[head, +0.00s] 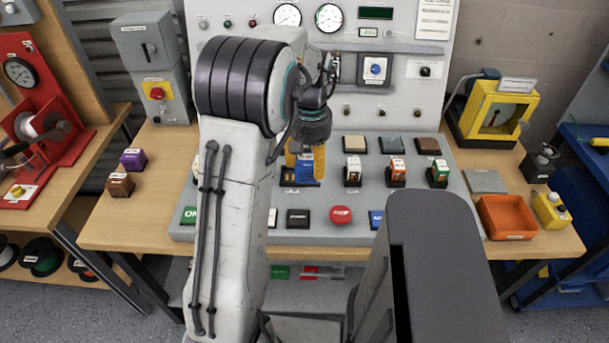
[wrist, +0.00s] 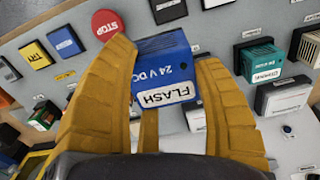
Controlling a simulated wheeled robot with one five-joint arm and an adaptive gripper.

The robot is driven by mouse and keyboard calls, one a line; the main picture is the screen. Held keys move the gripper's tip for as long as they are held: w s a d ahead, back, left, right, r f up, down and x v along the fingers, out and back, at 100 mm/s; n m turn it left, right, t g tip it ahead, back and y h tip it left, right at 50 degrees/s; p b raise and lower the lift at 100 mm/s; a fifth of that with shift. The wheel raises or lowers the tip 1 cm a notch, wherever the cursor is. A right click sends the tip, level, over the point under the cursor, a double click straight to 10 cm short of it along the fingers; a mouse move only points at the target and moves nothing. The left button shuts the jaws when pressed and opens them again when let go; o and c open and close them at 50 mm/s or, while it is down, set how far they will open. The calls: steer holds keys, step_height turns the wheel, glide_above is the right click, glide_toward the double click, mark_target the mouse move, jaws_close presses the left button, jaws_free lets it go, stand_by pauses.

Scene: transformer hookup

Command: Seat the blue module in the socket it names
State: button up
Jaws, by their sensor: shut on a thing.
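My gripper (head: 304,158) is over the grey sloping console, left of a row of modules. Its yellow fingers are closed around the blue module (wrist: 163,62), which carries a white label reading FLASH and the marking 24 V DC. The blue module also shows under the fingers in the head view (head: 305,173). My gripper fills the lower part of the wrist view (wrist: 165,72). The module's underside is hidden, so I cannot tell whether it touches the console or a socket.
A red STOP button (head: 341,215) is in front. Purple (head: 133,160) and brown (head: 120,185) blocks stand at left. An orange tray (head: 507,217) lies right.

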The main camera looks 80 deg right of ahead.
steer(key=shift+w+d+f, duration=0.1)
steer(key=shift+w, duration=0.2)
steer(key=w+d+f+p, duration=0.1)
steer(key=d+f, duration=0.1)
steer(key=d, duration=0.1)
steer(key=w+d+f+p, duration=0.1)
steer(key=w+d+f, duration=0.1)
steer(key=d, duration=0.1)
steer(key=w+d+f+p, duration=0.1)
steer(key=d+f, duration=0.1)
steer(key=d, duration=0.2)
steer(key=shift+w+f, duration=0.3)
steer(key=shift+f+p, duration=0.6)
steer(key=shift+f, duration=1.5)
steer(key=shift+f, duration=0.15)
steer(key=o, duration=1.2)
steer(key=shift+o, duration=0.2)
step_height(320, 180, up, 12)
steer(key=b, duration=0.1)
steer(key=shift+r, duration=0.2)
